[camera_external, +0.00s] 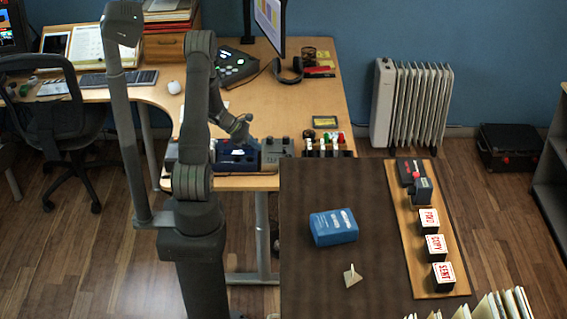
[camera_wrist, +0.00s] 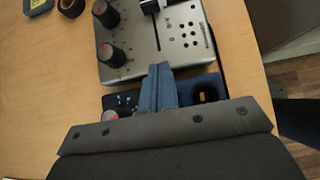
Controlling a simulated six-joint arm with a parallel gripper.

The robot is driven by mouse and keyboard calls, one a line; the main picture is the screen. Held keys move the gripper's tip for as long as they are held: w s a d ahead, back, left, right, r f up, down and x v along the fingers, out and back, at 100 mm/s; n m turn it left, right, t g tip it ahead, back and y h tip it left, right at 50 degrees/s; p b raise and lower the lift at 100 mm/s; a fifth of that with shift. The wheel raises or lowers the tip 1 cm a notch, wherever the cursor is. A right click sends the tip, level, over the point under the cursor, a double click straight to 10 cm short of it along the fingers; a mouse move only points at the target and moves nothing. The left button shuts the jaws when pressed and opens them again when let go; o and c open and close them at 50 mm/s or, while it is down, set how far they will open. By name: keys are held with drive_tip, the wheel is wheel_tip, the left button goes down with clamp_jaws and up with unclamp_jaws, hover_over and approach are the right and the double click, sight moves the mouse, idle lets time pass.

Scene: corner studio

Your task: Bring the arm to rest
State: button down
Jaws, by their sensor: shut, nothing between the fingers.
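My gripper (camera_external: 243,138) hangs low over the front right part of the wooden desk (camera_external: 318,85), just above or at a blue box-shaped device (camera_external: 238,160). In the wrist view the two fingers of my gripper (camera_wrist: 159,72) are together with nothing between them. Their tips point toward a grey panel with knobs (camera_wrist: 182,45). The blue device (camera_wrist: 208,88) lies under the fingers and is partly hidden by the gripper body. I cannot tell whether the fingertips touch anything.
A grey knobbed box (camera_external: 277,152) and a rack of colored-top items (camera_external: 326,146) stand right of the gripper. A monitor (camera_external: 270,22) and headphones (camera_external: 288,70) are behind. A dark table (camera_external: 320,285) in front holds a blue box (camera_external: 333,227) and stamps (camera_external: 430,220).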

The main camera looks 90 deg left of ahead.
drive_tip(key=v, duration=0.9)
drive_tip(key=w+r+m+g, duration=0.9)
drive_tip(key=w+r+m, duration=0.3)
drive_tip(key=w+m, duration=0.45)
wheel_tip(320, 180, down, 7)
drive_tip(key=s+m, duration=0.1)
drive_tip(key=shift+s+f, duration=0.25)
drive_tip(key=shift+d+m, duration=0.1)
drive_tip(key=shift+m, duration=0.15)
drive_tip(key=c, duration=1.7)
unclamp_jaws()
drive_tip(key=shift+w+d+r, duration=0.1)
drive_tip(key=shift+d+r, duration=0.05)
drive_tip(key=shift+r, duration=0.15)
drive_tip(key=o, duration=1.7)
drive_tip(key=w+d+r+y, duration=0.1)
drive_tip(key=w+d+r, duration=0.2)
drive_tip(key=d+r, duration=0.4)
wheel_tip(320, 180, up, 4)
drive_tip(key=shift+w, duration=0.4)
wheel_tip(320, 180, down, 10)
drive_tip(key=a, duration=0.1)
drive_tip(key=shift+r, duration=0.15)
